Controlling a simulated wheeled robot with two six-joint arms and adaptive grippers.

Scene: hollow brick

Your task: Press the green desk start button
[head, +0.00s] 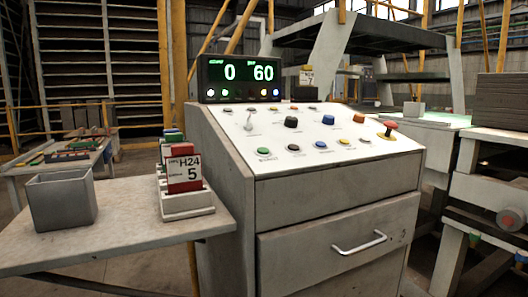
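A grey desk console (310,180) stands in the middle of the head view with a sloped white panel of buttons and knobs. A green button (263,151) sits near the panel's front left corner; its label is too small to read. A larger blue button (328,119), a black knob (291,122) and a red mushroom button (389,127) are farther back and right. Neither of my grippers is in view.
A display (240,78) reading 0 and 60 stands at the console's back left. On the left, a side table (120,236) bears a grey bin (61,199) and a card holder (186,203) with an H24 card. A drawer handle (358,243) sticks out in front.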

